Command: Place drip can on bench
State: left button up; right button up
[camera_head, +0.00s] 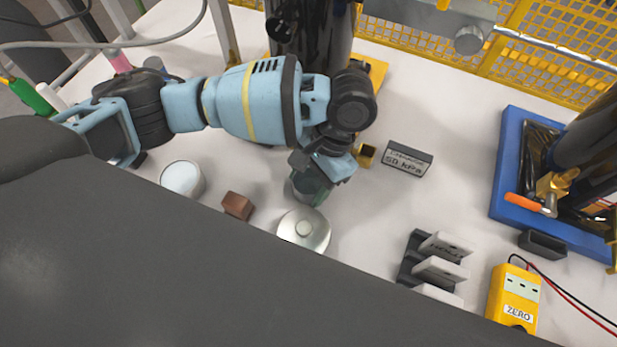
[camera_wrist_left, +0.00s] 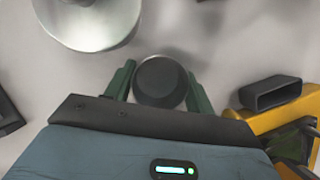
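The drip can appears to be the dark grey round can (camera_wrist_left: 161,80) between the green fingers of my left gripper (camera_wrist_left: 160,88) in the left wrist view. The fingers flank it on both sides and seem to touch it. In the head view my left gripper (camera_head: 318,180) points down over the white bench (camera_head: 370,225), and the can (camera_head: 307,188) shows partly beneath the wrist. Whether the can's base touches the bench is hard to tell. My right gripper is not in view.
A round silver lid-like disc (camera_head: 304,231) lies just in front of the can. A brown block (camera_head: 238,206) and white-topped cup (camera_head: 182,178) are to the left. A 50 kPa block (camera_head: 408,159), slotted rack (camera_head: 409,262), yellow meter (camera_head: 513,298) and blue tray (camera_head: 507,165) are to the right.

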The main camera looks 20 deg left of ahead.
pick_arm(q)
jog(key=shift+o, duration=1.3)
jog(key=shift+r, duration=0.1)
jog(key=shift+w+r, duration=0.1)
jog(key=shift+r, duration=0.2)
jog(key=p+v, duration=0.2)
jog(key=v, duration=0.9)
jog(key=shift+r, duration=0.25)
jog(key=shift+d, duration=0.15)
